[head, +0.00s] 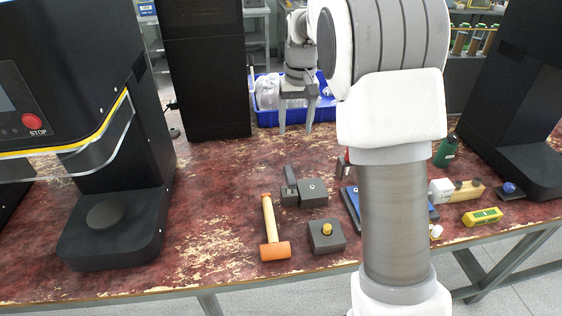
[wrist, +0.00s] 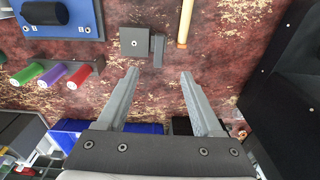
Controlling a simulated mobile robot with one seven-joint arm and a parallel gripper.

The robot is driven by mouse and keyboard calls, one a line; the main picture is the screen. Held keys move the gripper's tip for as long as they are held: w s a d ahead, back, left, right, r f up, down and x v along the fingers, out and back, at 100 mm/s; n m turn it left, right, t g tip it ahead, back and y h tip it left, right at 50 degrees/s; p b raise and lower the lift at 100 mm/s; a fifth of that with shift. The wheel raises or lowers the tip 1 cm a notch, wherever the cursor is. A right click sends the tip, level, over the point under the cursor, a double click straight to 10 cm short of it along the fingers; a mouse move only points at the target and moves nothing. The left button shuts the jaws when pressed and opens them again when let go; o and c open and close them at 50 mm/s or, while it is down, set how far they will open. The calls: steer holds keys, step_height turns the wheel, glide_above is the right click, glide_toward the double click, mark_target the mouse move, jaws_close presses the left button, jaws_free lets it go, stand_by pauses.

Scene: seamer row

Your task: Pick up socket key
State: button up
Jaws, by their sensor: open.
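I cannot tell for sure which thing is the socket key. Tools with green (wrist: 27,74), purple (wrist: 53,74) and red (wrist: 78,76) handles sit side by side in a dark holder at the left of the wrist view; my arm mostly hides them in the head view. A grey block with a small round fitting (head: 312,193) has a dark narrow piece (head: 290,187) beside it; both show in the wrist view, the block (wrist: 134,41) and the piece (wrist: 158,50). My gripper (head: 296,130) is open and empty above the table's back; its fingers also show in the wrist view (wrist: 159,73).
A mallet (head: 274,248) and a grey block with a yellow knob (head: 326,236) lie nearer the front. A blue board (wrist: 62,20) lies behind my arm. A blue bin (head: 267,117) stands at the back. Black machines (head: 205,70) flank the worn red tabletop (head: 215,200).

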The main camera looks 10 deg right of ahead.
glide_above(290, 181)
steer(key=w, duration=0.3)
step_height(290, 181, down, 7)
steer(key=shift+g, duration=0.4)
steer(key=f+b, duration=0.4)
steer(key=f, duration=1.3)
steer(key=shift+d, duration=0.2)
jaws_close()
